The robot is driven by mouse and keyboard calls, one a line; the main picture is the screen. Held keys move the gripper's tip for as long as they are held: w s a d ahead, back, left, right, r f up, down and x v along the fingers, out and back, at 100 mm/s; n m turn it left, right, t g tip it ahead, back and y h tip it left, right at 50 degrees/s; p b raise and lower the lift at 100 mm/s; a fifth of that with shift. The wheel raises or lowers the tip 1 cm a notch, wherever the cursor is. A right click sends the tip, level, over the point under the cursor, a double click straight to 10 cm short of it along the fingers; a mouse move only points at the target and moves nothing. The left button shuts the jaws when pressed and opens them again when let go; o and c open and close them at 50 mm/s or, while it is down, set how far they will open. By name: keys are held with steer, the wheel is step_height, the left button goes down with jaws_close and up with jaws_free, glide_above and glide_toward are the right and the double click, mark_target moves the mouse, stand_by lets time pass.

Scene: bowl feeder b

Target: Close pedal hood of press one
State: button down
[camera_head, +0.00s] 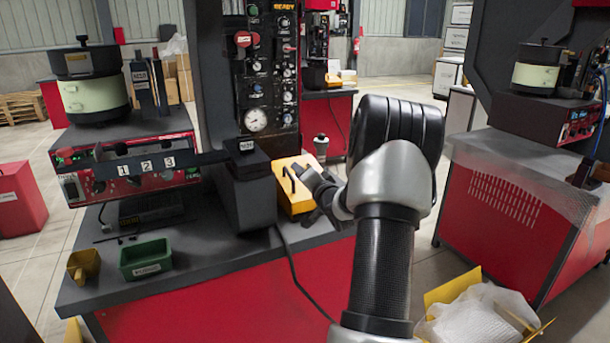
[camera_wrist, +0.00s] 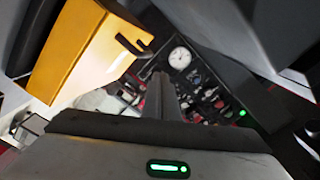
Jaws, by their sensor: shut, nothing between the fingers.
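The yellow pedal hood (camera_head: 293,204) sits on the dark tabletop of the press, right of the grey block. Its black handle (camera_head: 290,180) faces the left side of my gripper. My gripper (camera_head: 303,174) is close to the hood and partly overlaps it in the head view. In the wrist view the hood (camera_wrist: 75,45) fills the upper left, with the handle (camera_wrist: 133,46) on its edge. My shut, empty fingers (camera_wrist: 161,82) point past the handle, which lies just above and left of them. I cannot tell whether the hood is raised or lowered; the pedal is not visible.
The press control panel (camera_head: 270,65) with its white gauge (camera_head: 256,120) rises behind the hood. The grey block (camera_head: 247,190) stands close on the left. A black cable (camera_head: 297,275) hangs over the table's front.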

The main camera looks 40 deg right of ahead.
steer(key=r+p+v, duration=0.1)
steer(key=v, duration=0.9)
steer(key=shift+s+d, duration=0.15)
steer(key=shift+d, duration=0.1)
